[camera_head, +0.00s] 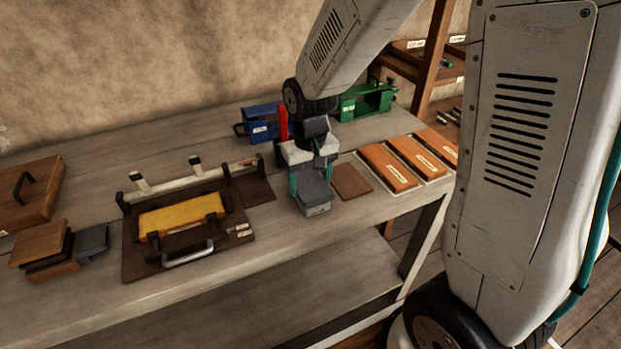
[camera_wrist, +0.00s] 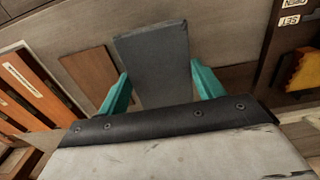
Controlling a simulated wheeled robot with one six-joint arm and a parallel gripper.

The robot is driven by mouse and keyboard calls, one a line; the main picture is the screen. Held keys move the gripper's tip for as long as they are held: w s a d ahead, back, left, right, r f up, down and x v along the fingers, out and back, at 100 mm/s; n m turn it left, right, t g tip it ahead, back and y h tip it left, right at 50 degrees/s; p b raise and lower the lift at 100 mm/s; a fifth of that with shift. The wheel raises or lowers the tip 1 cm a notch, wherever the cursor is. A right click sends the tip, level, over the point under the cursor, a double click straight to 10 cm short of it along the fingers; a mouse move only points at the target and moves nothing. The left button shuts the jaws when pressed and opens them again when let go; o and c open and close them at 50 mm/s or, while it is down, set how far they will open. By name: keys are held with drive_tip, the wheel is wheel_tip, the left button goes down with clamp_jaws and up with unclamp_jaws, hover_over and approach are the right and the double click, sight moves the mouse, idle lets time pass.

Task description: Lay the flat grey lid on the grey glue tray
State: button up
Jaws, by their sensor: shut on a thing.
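The flat grey lid (camera_wrist: 153,62) shows as a dark grey slab between my teal fingers in the wrist view. My gripper (camera_head: 311,182) is shut on it, pointing down over the right half of the bench. It also shows in the wrist view (camera_wrist: 162,88). In the head view, the grey glue tray (camera_head: 318,210), with a small pale label on its front, stands right under the lid and fingers. The lid hides most of the tray's top. I cannot tell whether the lid touches its rim.
A brown square plate (camera_head: 351,181) and orange labelled boards (camera_head: 388,167) lie to the right. A dark board with a yellow block (camera_head: 182,217) lies left. Blue (camera_head: 262,123) and green (camera_head: 366,101) fixtures stand behind. Brown blocks (camera_head: 42,243) and a grey block (camera_head: 92,240) sit far left.

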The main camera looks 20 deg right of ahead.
drive_tip(key=shift+f, duration=0.7)
idle(0.9)
idle(0.5)
drive_tip(key=o, duration=1.3)
drive_tip(key=shift+c, duration=0.2)
drive_tip(key=shift+r, duration=3.55)
drive_tip(key=shift+s, duration=0.1)
